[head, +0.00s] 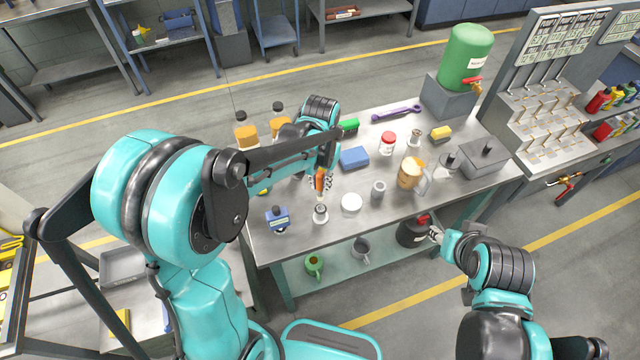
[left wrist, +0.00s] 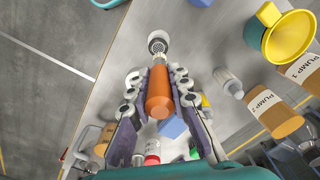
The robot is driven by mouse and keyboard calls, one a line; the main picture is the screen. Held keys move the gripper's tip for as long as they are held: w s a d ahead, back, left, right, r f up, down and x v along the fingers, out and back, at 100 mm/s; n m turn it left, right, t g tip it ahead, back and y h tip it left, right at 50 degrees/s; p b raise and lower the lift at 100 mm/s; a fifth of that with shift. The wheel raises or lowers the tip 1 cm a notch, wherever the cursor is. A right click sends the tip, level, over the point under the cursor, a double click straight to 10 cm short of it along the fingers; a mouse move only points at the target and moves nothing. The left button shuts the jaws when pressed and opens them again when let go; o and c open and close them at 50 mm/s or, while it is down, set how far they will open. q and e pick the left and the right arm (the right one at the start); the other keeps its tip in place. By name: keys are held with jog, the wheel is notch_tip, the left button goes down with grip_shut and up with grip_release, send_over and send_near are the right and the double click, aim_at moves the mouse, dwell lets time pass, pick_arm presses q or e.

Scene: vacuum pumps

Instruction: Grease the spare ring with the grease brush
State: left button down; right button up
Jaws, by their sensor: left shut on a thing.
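My left gripper (head: 321,183) is shut on an orange-handled tool, which looks like the grease brush (head: 320,178). The orange handle (left wrist: 159,92) also lies between the fingers in the left wrist view. The tool points down, its lower end at or just above a small silvery cup (head: 320,214) at the table's front; I cannot tell if they touch. The cup's round top (left wrist: 157,42) shows beyond the handle. I cannot pick out the spare ring with certainty. My right gripper (head: 436,235) is near the table's front edge, too small to read its fingers.
A dark canister (head: 411,235) is on the lower shelf.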

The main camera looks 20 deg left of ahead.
aim_at(320, 176)
pick_arm(q)
jog(key=shift+w+a+r, duration=0.15)
jog(key=shift+w+r, duration=0.05)
jog(key=shift+r, duration=0.35)
jog(key=shift+w+r+p, duration=0.1)
jog(key=shift+r+p, duration=0.2)
jog(key=shift+p, duration=0.2)
jog(key=shift+r, duration=0.35)
jog(key=shift+s+r+p, duration=0.25)
jog(key=shift+r+p, duration=0.05)
jog(key=shift+p, duration=0.05)
jog(key=shift+w+f, duration=0.1)
jog(key=shift+w, duration=0.05)
